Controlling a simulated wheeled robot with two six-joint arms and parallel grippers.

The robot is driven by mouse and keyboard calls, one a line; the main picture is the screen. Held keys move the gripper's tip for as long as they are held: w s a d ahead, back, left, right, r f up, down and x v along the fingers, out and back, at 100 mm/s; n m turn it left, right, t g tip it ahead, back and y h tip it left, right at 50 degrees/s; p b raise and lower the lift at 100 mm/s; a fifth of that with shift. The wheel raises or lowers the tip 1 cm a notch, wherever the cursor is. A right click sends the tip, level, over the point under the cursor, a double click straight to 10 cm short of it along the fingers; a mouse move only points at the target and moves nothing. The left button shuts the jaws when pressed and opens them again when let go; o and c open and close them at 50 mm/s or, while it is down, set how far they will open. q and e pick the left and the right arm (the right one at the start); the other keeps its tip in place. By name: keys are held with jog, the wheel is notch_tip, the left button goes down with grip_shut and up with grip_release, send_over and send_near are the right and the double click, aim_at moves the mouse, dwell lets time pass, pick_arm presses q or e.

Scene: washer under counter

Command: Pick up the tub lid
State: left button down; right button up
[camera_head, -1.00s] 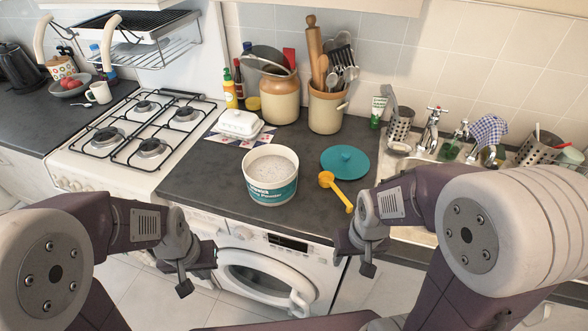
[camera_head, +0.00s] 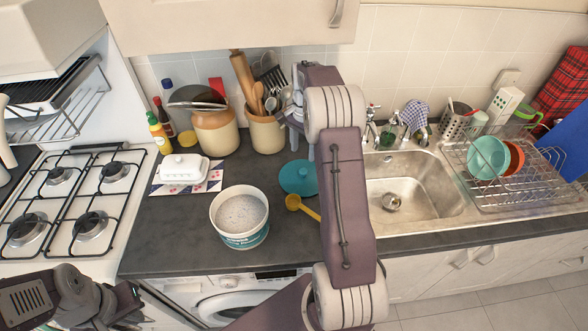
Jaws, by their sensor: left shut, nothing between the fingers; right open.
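I see no contact with the lid. My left gripper (camera_head: 130,306) is shut and empty at the lower left, in front of the counter.
A white butter dish (camera_head: 184,168) sits left of the tub. A utensil crock (camera_head: 267,133) and a larger jar (camera_head: 215,132) stand behind. The sink (camera_head: 425,190) and a dish rack (camera_head: 510,175) are to the right, the gas hob (camera_head: 75,200) to the left.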

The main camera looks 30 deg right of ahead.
aim_at(303, 171)
jog(key=shift+s+f, duration=0.25)
jog(key=shift+f, duration=0.3)
jog(key=shift+s+f, duration=0.25)
jog(key=shift+f, duration=0.3)
jog(key=shift+w+a+f, duration=0.15)
jog(key=shift+w+f, duration=0.2)
jog(key=shift+f, duration=0.2)
jog(key=shift+w+a+f, duration=0.1)
jog(key=shift+w+f, duration=0.25)
jog(key=shift+f, duration=0.15)
jog(key=f, duration=0.1)
jog(key=f+p, duration=0.1)
jog(key=f, duration=0.2)
jog(key=shift+s+d+f, duration=0.3)
jog(key=shift+s+d, duration=0.05)
jog(key=shift+w+a+f, duration=0.1)
jog(key=shift+w+f, duration=0.05)
jog(key=shift+w, duration=0.05)
jog(key=shift+s, duration=0.1)
grip_shut()
